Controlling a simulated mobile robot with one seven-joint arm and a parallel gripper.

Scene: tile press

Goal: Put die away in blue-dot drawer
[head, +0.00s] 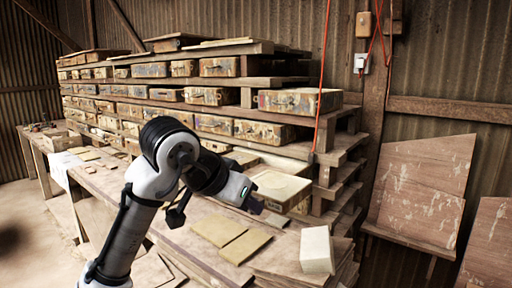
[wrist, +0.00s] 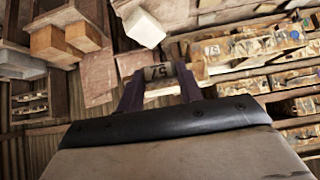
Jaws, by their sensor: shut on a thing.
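My gripper (head: 252,205) is raised over the right part of the bench in the head view. In the wrist view my gripper (wrist: 159,88) is shut on a small block with a pale face and dark marks like "75", which I take to be the die (wrist: 158,72). The die cannot be made out in the head view. Several worn drawers with metal fronts (head: 219,67) fill the wooden rack behind the bench. They also show at the right of the wrist view (wrist: 252,46).
A white block (head: 317,250) stands on the bench's right end, beside flat tan tiles (head: 245,246). A pale slab with a round mark (head: 280,186) lies behind my gripper. A red cord (head: 322,75) hangs before the rack. Boards (head: 422,190) lean on the right wall.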

